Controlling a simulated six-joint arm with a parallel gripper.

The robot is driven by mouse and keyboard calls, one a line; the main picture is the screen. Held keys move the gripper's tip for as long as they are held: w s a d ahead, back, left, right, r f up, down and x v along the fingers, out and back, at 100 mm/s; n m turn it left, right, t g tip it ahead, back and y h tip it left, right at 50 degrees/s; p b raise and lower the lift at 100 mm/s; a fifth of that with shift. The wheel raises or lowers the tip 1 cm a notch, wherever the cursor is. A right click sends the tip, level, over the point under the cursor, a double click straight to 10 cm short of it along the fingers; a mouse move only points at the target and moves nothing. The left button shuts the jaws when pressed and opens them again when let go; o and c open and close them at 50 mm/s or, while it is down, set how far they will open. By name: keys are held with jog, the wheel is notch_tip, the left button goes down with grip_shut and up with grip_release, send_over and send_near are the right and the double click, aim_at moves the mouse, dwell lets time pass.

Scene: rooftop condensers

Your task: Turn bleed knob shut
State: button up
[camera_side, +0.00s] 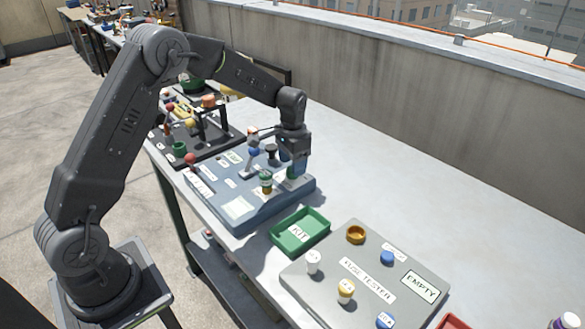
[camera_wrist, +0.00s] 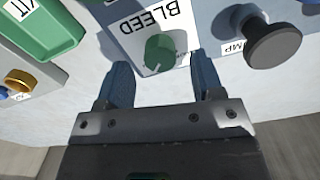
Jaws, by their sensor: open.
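The bleed knob (camera_wrist: 159,54) is a green ribbed knob on a white plate labelled BLEED (camera_wrist: 150,22), seen in the wrist view. My gripper (camera_wrist: 166,70) has its two blue fingers apart, one at each side of the knob in the picture. Gaps show between the fingers and the knob, so it is not gripped. I cannot tell how far the knob is turned.
A black pump knob (camera_wrist: 272,45) stands close to the right of the bleed knob in the wrist view. A green KIT tray (camera_side: 318,228) and a grey tester board (camera_side: 385,235) lie toward the front right. The table behind my gripper is clear.

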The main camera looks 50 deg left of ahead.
jog(key=shift+f, duration=1.15)
jog(key=shift+c, duration=0.4)
jog(key=c, duration=0.8)
jog(key=shift+c, duration=0.2)
